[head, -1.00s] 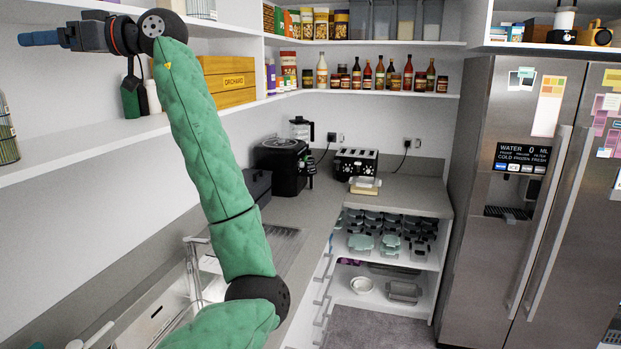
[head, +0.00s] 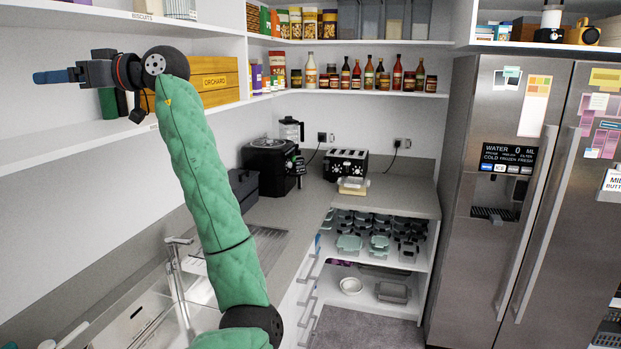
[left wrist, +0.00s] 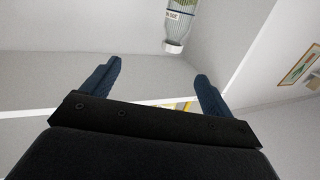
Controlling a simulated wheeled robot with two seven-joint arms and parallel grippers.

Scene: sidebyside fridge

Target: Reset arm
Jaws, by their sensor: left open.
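My left gripper (head: 52,76) is at the upper left of the head view, at the end of my raised green left arm. It points left, in front of the long wall shelf. In the left wrist view its two blue fingers (left wrist: 153,85) stand wide apart with nothing between them. A clear bottle with a white label (left wrist: 178,30) shows beyond the fingers, apart from them. My right gripper is not in view.
The wall shelf (head: 75,145) runs close to my left gripper, with a yellow Orchard crate (head: 218,82) on it. Below are a sink tap (head: 178,262) and counter. A steel fridge (head: 500,160) stands at right. The grey floor (head: 365,332) shows at bottom centre.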

